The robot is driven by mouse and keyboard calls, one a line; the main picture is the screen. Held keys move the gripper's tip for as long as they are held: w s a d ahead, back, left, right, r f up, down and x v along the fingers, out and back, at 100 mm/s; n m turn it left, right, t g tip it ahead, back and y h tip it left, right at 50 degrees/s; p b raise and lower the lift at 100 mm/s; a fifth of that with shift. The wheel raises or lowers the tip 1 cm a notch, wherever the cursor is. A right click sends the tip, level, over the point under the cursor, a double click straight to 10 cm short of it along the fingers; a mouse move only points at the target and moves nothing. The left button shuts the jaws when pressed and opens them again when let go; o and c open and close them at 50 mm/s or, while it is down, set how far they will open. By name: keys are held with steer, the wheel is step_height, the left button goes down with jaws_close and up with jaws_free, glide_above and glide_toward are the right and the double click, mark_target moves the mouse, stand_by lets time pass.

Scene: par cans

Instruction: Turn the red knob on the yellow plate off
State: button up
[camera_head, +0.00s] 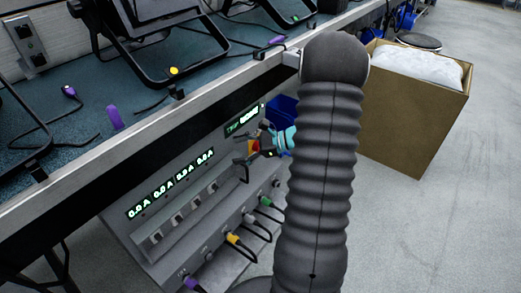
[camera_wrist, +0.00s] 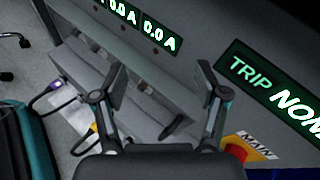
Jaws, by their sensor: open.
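The red knob (camera_wrist: 236,153) sits on a yellow plate (camera_wrist: 252,154) beside a "MAIN" label in the lower right of the wrist view. My gripper (camera_wrist: 154,82) is open and empty, with its two fingers spread in front of the grey panel. The knob is just right of the right finger, outside the gap, and its lower part is hidden by my gripper body. In the head view the yellow plate (camera_head: 254,147) shows small beside my gripper (camera_head: 259,141), partly covered.
The grey panel (camera_head: 140,226) has lit readouts (camera_head: 162,190), several switches and coloured cable plugs (camera_head: 233,239). A workbench (camera_head: 130,140) overhangs it. A cardboard box (camera_head: 408,125) stands on the floor at right, with a blue bin (camera_head: 282,112) behind my gripper.

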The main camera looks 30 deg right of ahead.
steer(key=d+f+m+t+h+b, duration=0.1)
steer(key=d+f+m+t+h, duration=0.7)
steer(key=d+f+m, duration=0.8)
steer(key=w+n, duration=0.1)
steer(key=w, duration=0.3)
steer(key=w+n, duration=0.1)
steer(key=w, duration=0.3)
steer(key=w+f+n+y, duration=0.1)
steer(key=w, duration=0.3)
steer(key=shift+d+t, duration=0.15)
steer(key=shift+t, duration=0.25)
steer(key=shift+c, duration=0.3)
steer(key=shift+f, duration=0.1)
steer(key=c, duration=1.1)
